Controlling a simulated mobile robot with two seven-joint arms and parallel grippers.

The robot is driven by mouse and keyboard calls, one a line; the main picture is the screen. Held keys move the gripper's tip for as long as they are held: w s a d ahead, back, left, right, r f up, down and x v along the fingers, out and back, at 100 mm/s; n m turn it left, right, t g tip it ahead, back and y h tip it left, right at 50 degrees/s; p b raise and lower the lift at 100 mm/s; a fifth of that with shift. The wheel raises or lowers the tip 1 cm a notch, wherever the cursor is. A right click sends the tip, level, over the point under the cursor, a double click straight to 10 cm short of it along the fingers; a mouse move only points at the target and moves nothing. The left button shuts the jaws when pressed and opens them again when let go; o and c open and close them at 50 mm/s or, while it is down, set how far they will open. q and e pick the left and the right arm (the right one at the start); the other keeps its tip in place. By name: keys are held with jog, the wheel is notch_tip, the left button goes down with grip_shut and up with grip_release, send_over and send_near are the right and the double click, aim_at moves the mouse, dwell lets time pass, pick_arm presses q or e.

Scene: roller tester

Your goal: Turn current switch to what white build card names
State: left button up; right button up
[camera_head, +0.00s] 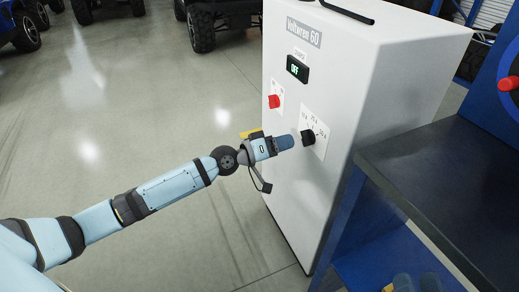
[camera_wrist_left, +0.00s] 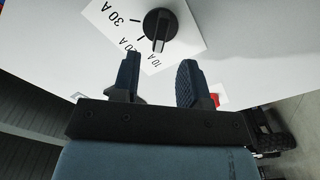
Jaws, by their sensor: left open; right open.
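The black current switch (camera_head: 308,138) is on a white dial plate (camera_head: 320,127) on the front of the white Voltwren 60 cabinet (camera_head: 340,85). In the left wrist view the knob (camera_wrist_left: 158,22) appears to have its bar toward the 10 A label; 30 A also reads, and the label between is partly hidden. My left gripper (camera_head: 287,142) is just in front of the knob. Its two fingers (camera_wrist_left: 158,75) are apart and empty, short of the knob. I see no white build card.
A lit display (camera_head: 297,69) reads OFF, above a red knob (camera_head: 274,101). A dark-topped blue bench (camera_head: 440,165) stands right of the cabinet. Another red knob (camera_head: 509,83) is on a blue panel. Vehicles (camera_head: 205,25) stand behind; the floor at left is clear.

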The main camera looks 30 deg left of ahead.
pick_arm(q)
jog(key=b+v, duration=0.2)
jog(key=v, duration=0.6)
jog(key=shift+s+a, duration=0.15)
jog(key=shift+s, duration=0.1)
pick_arm(e)
notch_tip(320, 180, down, 4)
jog(key=shift+a+r+g, duration=0.15)
jog(key=shift+r+g, duration=0.1)
jog(key=shift+g, duration=0.45)
